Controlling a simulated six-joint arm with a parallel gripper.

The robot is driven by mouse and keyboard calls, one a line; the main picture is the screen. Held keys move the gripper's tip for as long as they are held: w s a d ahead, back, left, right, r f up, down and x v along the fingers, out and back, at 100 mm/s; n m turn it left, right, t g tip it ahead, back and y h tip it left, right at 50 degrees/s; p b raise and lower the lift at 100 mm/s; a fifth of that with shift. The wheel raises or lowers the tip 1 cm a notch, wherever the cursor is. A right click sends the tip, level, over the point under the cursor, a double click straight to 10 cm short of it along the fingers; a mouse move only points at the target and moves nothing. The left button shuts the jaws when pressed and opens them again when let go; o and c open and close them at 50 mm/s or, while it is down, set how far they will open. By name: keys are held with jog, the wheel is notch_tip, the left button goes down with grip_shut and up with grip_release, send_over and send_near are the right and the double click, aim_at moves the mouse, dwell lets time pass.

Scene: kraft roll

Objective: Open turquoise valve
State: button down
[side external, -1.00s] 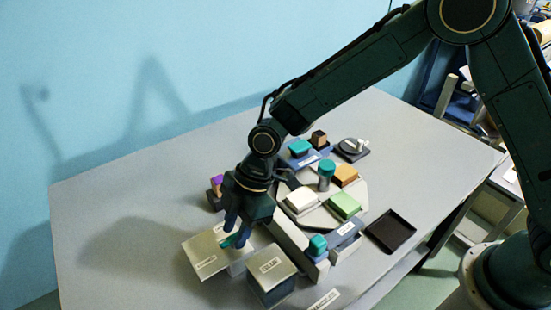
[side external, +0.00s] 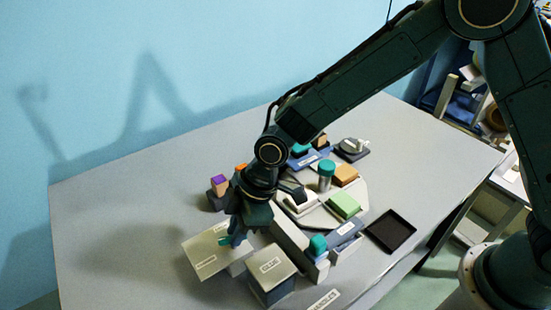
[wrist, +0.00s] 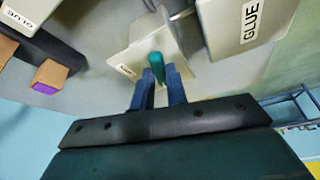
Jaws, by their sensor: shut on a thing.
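The turquoise valve handle (side external: 225,240) stands at a beige labelled plate (side external: 203,256) at the near left of the table. In the wrist view the handle (wrist: 157,62) shows between the two blue fingers, over the beige plate (wrist: 132,58). My gripper (side external: 236,241) is shut on the handle; its fingertips (wrist: 160,84) lie on either side of it. The fingers hide part of the handle and its base. The plate's label is too small to read.
A beige box labelled GLUE (side external: 270,268) stands close to the right of the valve. A block with a purple top (side external: 218,182) is behind my gripper. A round board (side external: 318,215) with several coloured blocks and a black tray (side external: 391,231) lie to the right.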

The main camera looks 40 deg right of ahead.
jog(key=m, duration=0.1)
jog(key=m+t, duration=0.1)
jog(key=m, duration=0.1)
jog(key=shift+s+a+m+h, duration=0.1)
jog(key=shift+s+m+h, duration=0.2)
jog(key=shift+m, duration=0.1)
jog(key=m+t+h, duration=0.1)
jog(key=m, duration=0.2)
jog(key=shift+a+m, duration=0.15)
jog(key=shift+m, duration=0.15)
jog(key=m+t+h, duration=0.1)
jog(key=m, duration=0.2)
jog(key=shift+s+a+m, duration=0.1)
jog(key=shift+a+m, duration=0.05)
jog(key=shift+m, duration=0.15)
jog(key=shift+a+m+h, duration=0.15)
jog(key=shift+m+h, duration=0.65)
jog(key=shift+m, duration=1.1)
jog(key=c, duration=1.4)
grip_release()
jog(key=shift+r, duration=0.15)
